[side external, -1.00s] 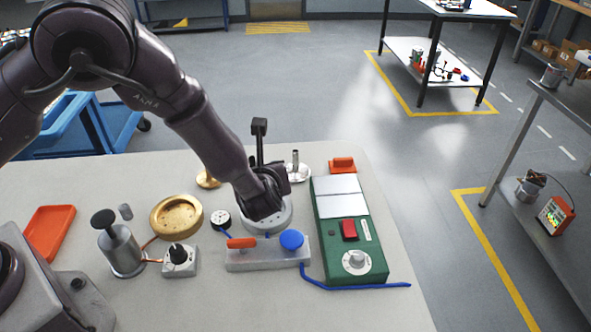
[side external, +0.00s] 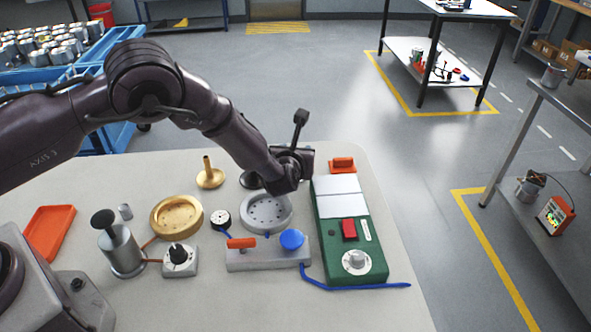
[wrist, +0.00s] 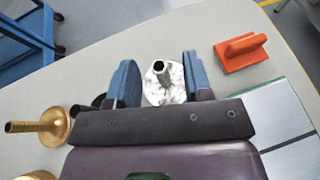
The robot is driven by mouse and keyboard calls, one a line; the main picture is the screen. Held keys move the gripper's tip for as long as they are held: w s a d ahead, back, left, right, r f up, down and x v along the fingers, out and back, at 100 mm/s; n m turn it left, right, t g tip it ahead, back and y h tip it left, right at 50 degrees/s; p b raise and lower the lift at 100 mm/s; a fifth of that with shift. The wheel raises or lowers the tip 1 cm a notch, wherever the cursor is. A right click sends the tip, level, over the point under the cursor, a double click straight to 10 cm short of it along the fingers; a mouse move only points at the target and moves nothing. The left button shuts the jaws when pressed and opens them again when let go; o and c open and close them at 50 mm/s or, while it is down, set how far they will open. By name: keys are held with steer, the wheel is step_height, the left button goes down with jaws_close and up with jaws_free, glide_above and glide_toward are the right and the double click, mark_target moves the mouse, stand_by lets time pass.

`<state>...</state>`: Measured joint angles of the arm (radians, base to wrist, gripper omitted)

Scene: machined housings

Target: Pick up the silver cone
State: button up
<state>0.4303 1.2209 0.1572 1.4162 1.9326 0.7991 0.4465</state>
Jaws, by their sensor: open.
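The silver cone (wrist: 165,92), a shiny flared piece with a hollow upright stem, stands on the table in the wrist view. It lies between the two blue fingers of my gripper (wrist: 160,74), which are open with a gap on each side of the stem. In the side external view my gripper (side external: 294,165) is low over the table's far right part and hides the silver cone. I cannot tell how far the fingertips are above the table.
An orange handled block (wrist: 240,52) is close on the right. A brass cone (wrist: 40,127) and a dark round piece (wrist: 99,100) are on the left. A grey round housing (side external: 266,212) and a green panel box (side external: 346,235) are nearer the side camera.

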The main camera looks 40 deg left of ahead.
steer(key=shift+x, duration=1.85)
steer(key=shift+f, duration=0.15)
jaws_close()
